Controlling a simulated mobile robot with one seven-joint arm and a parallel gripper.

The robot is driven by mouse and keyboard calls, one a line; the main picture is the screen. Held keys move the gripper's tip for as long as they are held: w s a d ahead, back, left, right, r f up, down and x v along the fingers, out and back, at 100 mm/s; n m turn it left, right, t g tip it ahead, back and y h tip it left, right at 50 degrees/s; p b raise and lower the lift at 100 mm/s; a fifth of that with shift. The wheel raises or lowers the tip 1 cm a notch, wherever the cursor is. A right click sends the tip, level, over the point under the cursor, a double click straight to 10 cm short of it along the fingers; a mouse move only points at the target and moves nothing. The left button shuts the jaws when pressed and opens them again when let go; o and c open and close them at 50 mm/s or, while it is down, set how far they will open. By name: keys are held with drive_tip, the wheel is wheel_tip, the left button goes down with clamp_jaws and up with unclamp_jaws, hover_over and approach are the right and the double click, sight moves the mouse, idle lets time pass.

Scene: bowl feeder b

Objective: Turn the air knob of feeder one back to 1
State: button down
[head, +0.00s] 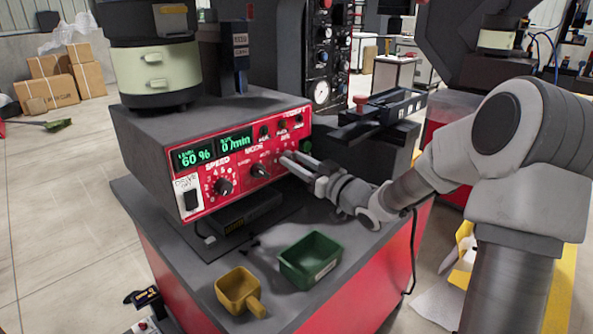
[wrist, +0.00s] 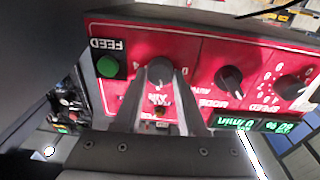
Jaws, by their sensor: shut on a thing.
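The feeder's red control panel (head: 245,160) faces me on the grey housing. The air knob (wrist: 160,70) is the dark round knob nearest the green FEED button (wrist: 108,66). My gripper (head: 288,158) reaches in from the right at the panel. In the wrist view, which is upside down, its two fingers (wrist: 158,82) lie on either side of the air knob and are shut on it. The fingers hide most of the knob in the head view. I cannot clearly read which number its pointer marks.
The mode knob (head: 259,171) and speed knob (head: 223,186) sit left of my gripper. The displays (head: 213,148) read 60 % and 0 /min. A green bin (head: 310,260) and a yellow scoop (head: 239,290) stand on the bench below.

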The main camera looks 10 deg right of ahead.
drive_tip(key=shift+n+y+b, duration=0.4)
drive_tip(key=shift+n+b, duration=1.85)
drive_tip(key=shift+n, duration=0.85)
drive_tip(key=shift+c, duration=2.4)
unclamp_jaws()
drive_tip(key=shift+s, duration=0.15)
drive_tip(key=p+v, duration=0.3)
drive_tip(key=v, duration=1.4)
drive_tip(key=shift+d+r, duration=0.15)
drive_tip(key=shift+d, duration=0.05)
